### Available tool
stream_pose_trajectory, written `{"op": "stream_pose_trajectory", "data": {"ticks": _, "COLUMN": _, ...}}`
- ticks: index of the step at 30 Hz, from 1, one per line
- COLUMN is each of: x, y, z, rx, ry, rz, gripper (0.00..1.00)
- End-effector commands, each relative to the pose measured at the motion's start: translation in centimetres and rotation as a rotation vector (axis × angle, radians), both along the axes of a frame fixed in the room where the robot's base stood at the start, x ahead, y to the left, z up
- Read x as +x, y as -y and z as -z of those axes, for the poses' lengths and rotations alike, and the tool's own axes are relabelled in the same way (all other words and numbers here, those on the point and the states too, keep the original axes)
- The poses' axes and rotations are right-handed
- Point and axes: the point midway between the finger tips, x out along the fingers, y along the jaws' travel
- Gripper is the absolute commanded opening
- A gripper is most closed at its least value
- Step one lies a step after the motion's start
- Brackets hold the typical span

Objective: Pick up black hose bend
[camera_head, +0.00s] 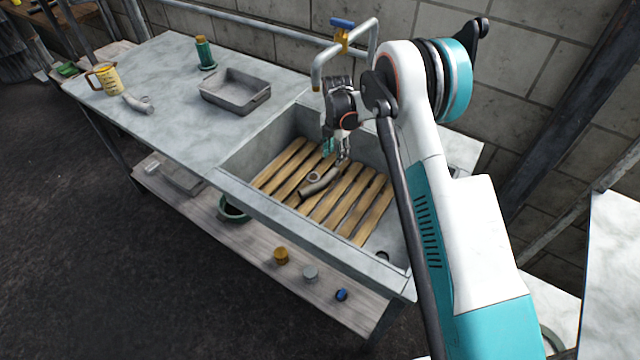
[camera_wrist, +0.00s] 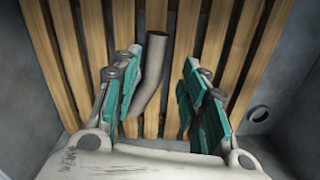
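A dark grey curved hose bend (camera_head: 318,186) lies on the wooden slats inside the sink. In the wrist view the hose bend (camera_wrist: 153,72) shows between my fingers, closer to the left finger, its lower end partly hidden by that finger. My gripper (camera_head: 337,155) points down into the sink over the far end of the bend. In the wrist view my gripper (camera_wrist: 160,95) is open, with a wide gap between its teal-padded fingers. I cannot tell whether a finger touches the bend.
The sink's walls (camera_head: 235,184) surround the slats, and a faucet pipe (camera_head: 317,72) arches close behind my gripper. A grey tray (camera_head: 235,92), a green bottle (camera_head: 205,53), a yellow mug (camera_head: 105,79) and a light grey bend (camera_head: 138,103) stand on the counter.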

Motion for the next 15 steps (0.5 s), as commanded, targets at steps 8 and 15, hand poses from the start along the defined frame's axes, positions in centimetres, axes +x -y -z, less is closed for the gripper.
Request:
{"op": "stream_pose_trajectory", "data": {"ticks": 8, "x": 0.0, "y": -0.5, "z": 3.5, "rx": -0.005, "ry": -0.021, "rz": -0.080, "gripper": 0.39}}
{"op": "stream_pose_trajectory", "data": {"ticks": 15, "x": 0.0, "y": -0.5, "z": 5.5, "rx": -0.005, "ry": -0.021, "rz": -0.079, "gripper": 0.39}}
